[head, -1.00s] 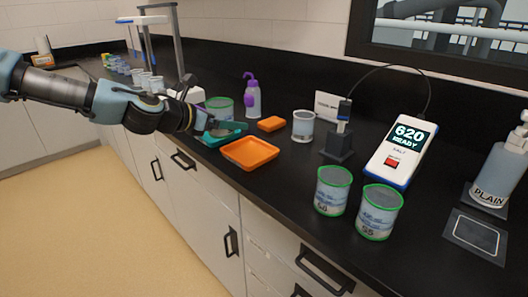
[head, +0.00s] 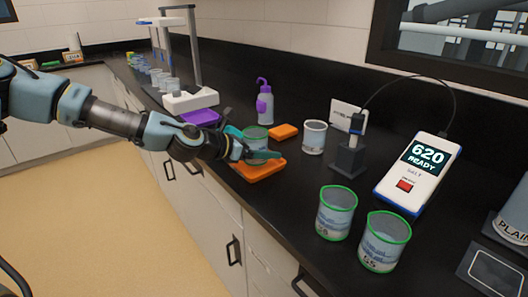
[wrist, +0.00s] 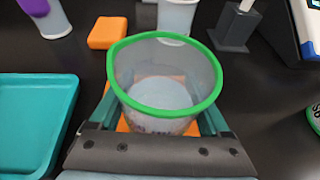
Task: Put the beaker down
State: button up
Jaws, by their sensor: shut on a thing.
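My gripper (head: 258,154) is shut on a clear, green-rimmed beaker (head: 256,134), its teal fingers on either side of it. The beaker is upright over the orange tray (head: 258,173); I cannot tell whether its base touches the tray. In the wrist view the beaker (wrist: 165,75) fills the middle between the fingers, and its pale bottom shows through the open top. Orange from the tray shows around its lower part; the rest of the tray is hidden there by the beaker and my gripper.
A teal tray (wrist: 35,120) lies left in the wrist view. A small orange block (head: 283,131), a beaker (head: 314,137) and a probe stand (head: 348,158) are beyond. Two green-rimmed beakers (head: 336,213) (head: 384,242) stand nearer, by the meter (head: 415,172). Bare black counter lies between.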

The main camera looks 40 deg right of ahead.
jog(key=shift+f, duration=0.65)
jog(key=shift+f, duration=0.15)
jog(key=o, duration=1.3)
